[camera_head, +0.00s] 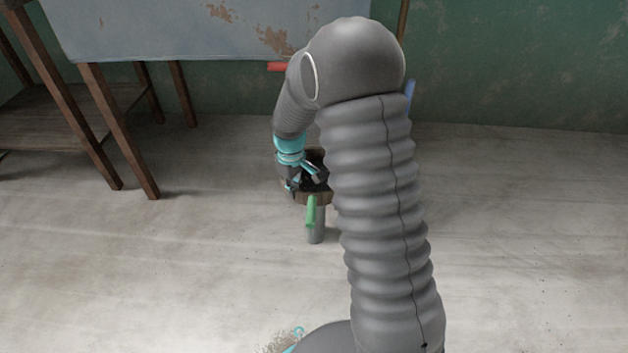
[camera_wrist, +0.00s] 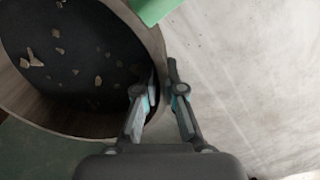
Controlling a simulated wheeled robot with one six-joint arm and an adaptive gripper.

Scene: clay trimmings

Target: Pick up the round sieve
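The round sieve (camera_head: 312,198) has a brown wooden rim and a dark bottom; it is in the middle of the head view, partly hidden by my arm. In the wrist view the sieve (camera_wrist: 88,123) fills the upper left, with several pale clay bits on its dark mesh. My gripper (camera_wrist: 162,74) has one finger inside the rim and one outside, closed in on the rim wall. In the head view my gripper (camera_head: 302,182) is at the sieve's left side. Whether the sieve rests on the grey post below it cannot be told.
A green piece (camera_head: 311,212) is at the sieve's near side, in front of a grey post (camera_head: 316,232). A worn blue-grey table (camera_head: 170,30) stands behind, with a red object (camera_head: 277,67) near its edge. A blue object (camera_head: 410,92) shows behind my arm. Floor at right is clear.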

